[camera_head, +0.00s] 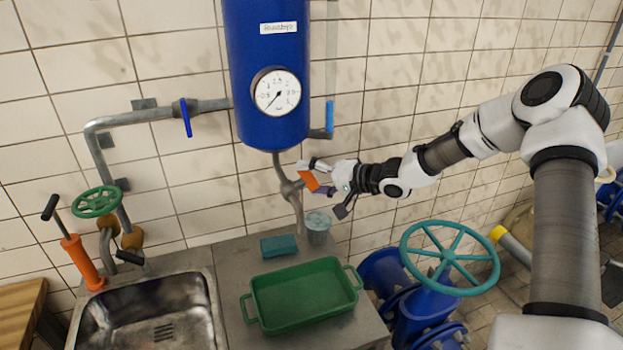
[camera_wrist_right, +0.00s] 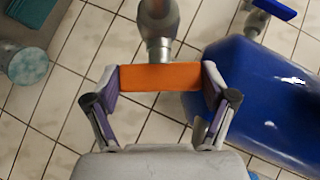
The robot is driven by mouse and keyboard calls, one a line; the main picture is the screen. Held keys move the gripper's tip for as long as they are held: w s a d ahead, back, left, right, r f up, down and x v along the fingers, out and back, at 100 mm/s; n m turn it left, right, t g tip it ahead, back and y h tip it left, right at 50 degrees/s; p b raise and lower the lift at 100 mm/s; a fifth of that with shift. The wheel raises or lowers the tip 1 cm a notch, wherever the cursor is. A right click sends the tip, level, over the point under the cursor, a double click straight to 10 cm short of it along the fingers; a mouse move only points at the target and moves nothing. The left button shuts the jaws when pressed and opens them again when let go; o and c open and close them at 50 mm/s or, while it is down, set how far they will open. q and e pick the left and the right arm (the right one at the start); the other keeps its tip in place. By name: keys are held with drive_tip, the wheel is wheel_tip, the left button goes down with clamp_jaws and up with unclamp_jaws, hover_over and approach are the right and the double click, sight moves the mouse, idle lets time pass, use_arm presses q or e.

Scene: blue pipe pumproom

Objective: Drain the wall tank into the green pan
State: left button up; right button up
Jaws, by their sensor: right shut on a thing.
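The blue wall tank (camera_head: 262,80) hangs on the tiled wall with a round gauge on its front; its lower body shows in the right wrist view (camera_wrist_right: 265,105). A grey drain pipe (camera_head: 297,212) runs down from its bottom through a valve with an orange lever (camera_head: 308,181). My right gripper (camera_head: 318,176) is shut on this lever, which spans between its two fingers in the right wrist view (camera_wrist_right: 160,77). The green pan (camera_head: 305,294) stands on the counter below and looks empty. My left gripper is out of view.
A teal sponge (camera_head: 279,246) and a grey cup (camera_head: 318,228) stand behind the pan. A metal sink (camera_head: 148,312) is to its left. A green wheel valve (camera_head: 97,202) and a large teal handwheel (camera_head: 450,257) flank the counter. A blue-lever valve (camera_head: 185,117) sits on the left pipe.

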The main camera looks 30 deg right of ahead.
drive_tip(key=shift+f+n, duration=0.15)
drive_tip(key=shift+n, duration=0.15)
drive_tip(key=shift+f+n+t+y+b, duration=0.15)
drive_tip(key=shift+n+t+y+b, duration=0.45)
drive_tip(key=shift+n+y, duration=0.25)
drive_tip(key=n+y+b, duration=0.2)
drive_tip(key=n, duration=0.1)
drive_tip(key=shift+d+f, duration=0.1)
drive_tip(key=shift+f, duration=0.05)
drive_tip(key=n+g+y+b, duration=0.2)
drive_tip(key=n+y+b, duration=0.1)
drive_tip(key=n+b, duration=0.1)
drive_tip(key=n+g+y+b, duration=0.2)
drive_tip(key=n+y+b, duration=0.1)
drive_tip(key=n+b, duration=0.2)
drive_tip(key=n+g+y+b, duration=0.3)
drive_tip(key=n+y+b, duration=0.1)
drive_tip(key=n, duration=0.3)
drive_tip(key=shift+w+f+b, duration=0.15)
drive_tip(key=shift+w+b, duration=0.1)
drive_tip(key=shift+b, duration=0.45)
drive_tip(key=shift+n+g+b, duration=0.7)
drive_tip(key=shift+n+g, duration=0.1)
drive_tip(key=shift+n, duration=0.25)
drive_tip(key=shift+r+n+g+y, duration=0.25)
drive_tip(key=shift+n+g, duration=0.05)
drive_tip(key=shift+g, duration=0.1)
drive_tip(key=shift+r, duration=0.1)
drive_tip(key=o, duration=1)
